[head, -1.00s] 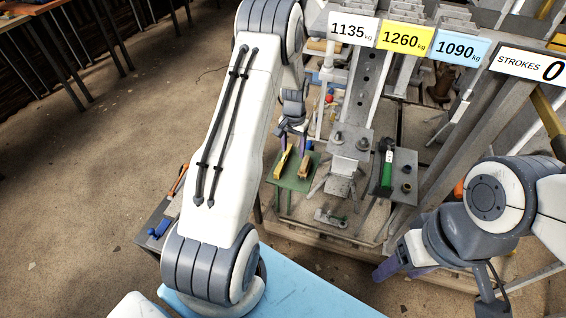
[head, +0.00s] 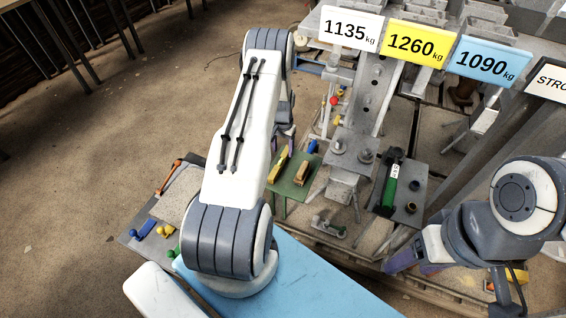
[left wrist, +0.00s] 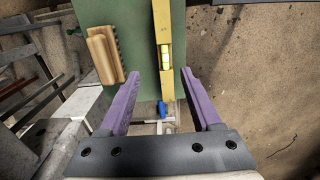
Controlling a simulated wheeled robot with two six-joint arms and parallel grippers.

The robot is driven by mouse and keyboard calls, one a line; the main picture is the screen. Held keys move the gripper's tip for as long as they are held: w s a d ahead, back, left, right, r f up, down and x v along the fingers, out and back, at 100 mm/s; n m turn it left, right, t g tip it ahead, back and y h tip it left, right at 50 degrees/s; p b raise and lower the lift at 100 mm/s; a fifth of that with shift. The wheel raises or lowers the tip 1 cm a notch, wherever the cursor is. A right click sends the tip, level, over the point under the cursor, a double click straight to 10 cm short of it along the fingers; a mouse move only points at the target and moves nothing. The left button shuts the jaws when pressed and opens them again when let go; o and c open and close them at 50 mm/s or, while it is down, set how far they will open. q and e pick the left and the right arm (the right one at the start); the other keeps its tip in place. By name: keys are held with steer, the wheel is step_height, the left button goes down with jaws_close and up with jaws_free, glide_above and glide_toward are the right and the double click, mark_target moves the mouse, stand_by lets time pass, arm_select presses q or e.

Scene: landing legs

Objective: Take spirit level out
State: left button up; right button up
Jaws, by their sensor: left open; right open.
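The yellow spirit level (head: 278,164) lies on a small green table (head: 289,190), beside a wooden-backed brush (head: 302,173). In the left wrist view the spirit level (left wrist: 165,52) runs lengthwise with its vial visible. My left gripper (left wrist: 161,73) is open, its purple fingers to either side of the level's near end in the picture; I cannot tell the height gap. In the head view my left gripper (head: 284,141) is mostly hidden behind its arm, at the table's far side. My right gripper (head: 404,259) is at the lower right, away from the level.
A grey plate with a green-bodied tool (head: 391,184) stands right of the green table. A blue item (head: 312,147) is at the table's far edge. Metal posts and weight signs (head: 418,42) rise behind. A tray with tools (head: 150,230) is at the lower left.

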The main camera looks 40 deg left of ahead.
mark_target(280, 161)
arm_select(q)
steer(key=f, duration=0.2)
steer(key=shift+s+a+f, duration=0.15)
steer(key=shift+a+f, duration=0.15)
steer(key=shift+f, duration=0.05)
step_height(280, 161, down, 5)
steer(key=shift+s+a+r, duration=0.1)
steer(key=shift+s+a, duration=0.05)
jaws_close()
